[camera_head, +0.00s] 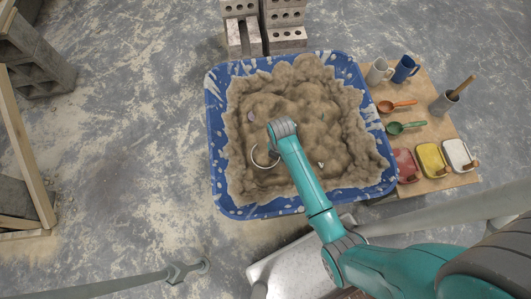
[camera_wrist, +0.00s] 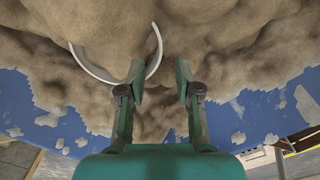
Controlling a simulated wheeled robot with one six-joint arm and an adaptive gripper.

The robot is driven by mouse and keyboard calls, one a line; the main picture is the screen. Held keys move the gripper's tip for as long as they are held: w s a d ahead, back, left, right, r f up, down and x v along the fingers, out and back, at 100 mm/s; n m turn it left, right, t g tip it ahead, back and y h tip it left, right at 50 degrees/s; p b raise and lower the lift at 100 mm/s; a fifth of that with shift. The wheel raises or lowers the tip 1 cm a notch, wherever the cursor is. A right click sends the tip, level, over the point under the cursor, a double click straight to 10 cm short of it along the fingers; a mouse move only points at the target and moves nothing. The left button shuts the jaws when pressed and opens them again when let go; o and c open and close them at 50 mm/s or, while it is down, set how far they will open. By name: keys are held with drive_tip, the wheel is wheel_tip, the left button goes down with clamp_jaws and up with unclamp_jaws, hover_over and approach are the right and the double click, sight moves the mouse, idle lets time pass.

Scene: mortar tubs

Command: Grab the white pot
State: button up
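A thin white curved rim (camera_head: 255,161), which I take to be the white pot, shows in the brown mortar mass; the rest is buried or hidden. In the wrist view the white rim (camera_wrist: 91,69) curves at upper left, and its right end passes close to my left-hand finger, which hides part of it. My gripper (camera_wrist: 161,82) is open, with a gap between its fingertips and nothing held. I cannot tell whether a finger touches the rim. In the head view my wrist hides the fingers.
The mortar fills a blue tub (camera_head: 217,143). Blocks (camera_head: 284,19) stand behind the tub.

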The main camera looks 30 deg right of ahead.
sight(277, 167)
wheel_tip(277, 167, down, 10)
drive_tip(key=shift+d+f, duration=0.1)
drive_tip(key=shift+d, duration=0.05)
idle(0.5)
clamp_jaws()
drive_tip(key=shift+w, duration=0.1)
